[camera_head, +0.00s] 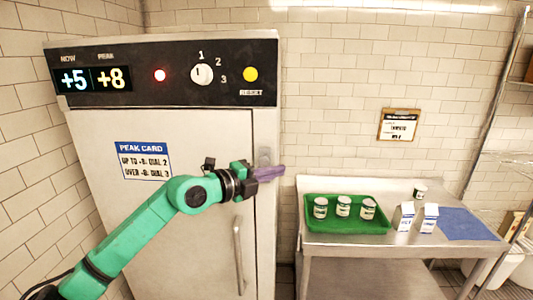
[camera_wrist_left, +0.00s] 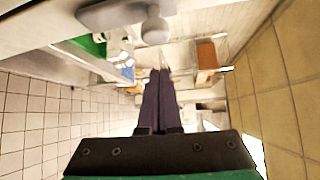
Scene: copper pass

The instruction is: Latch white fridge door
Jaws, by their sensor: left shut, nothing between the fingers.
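The white fridge (camera_head: 100,125) fills the left half of the head view. Its door (camera_head: 200,140) looks flush with the frame, though I cannot tell whether a small gap exists. A vertical bar handle (camera_head: 238,255) is on the door's right side. A grey latch (camera_head: 264,156) sits at the door's right edge, partly behind my gripper. My left gripper (camera_head: 283,170) is shut and empty, its purple fingers pointing right just below the latch. In the left wrist view the shut fingers (camera_wrist_left: 160,75) lie below a grey latch piece (camera_wrist_left: 110,14) with a round knob (camera_wrist_left: 156,31), apparently apart from it.
The fridge's black panel (camera_head: 130,55) reads NOW +5, PEAK +8, with a red light, a dial (camera_head: 202,74) and a yellow reset button (camera_head: 250,74). To the right, a steel table (camera_head: 420,250) holds a green tray (camera_head: 345,227) of tubs, two cartons and a blue mat (camera_head: 468,224).

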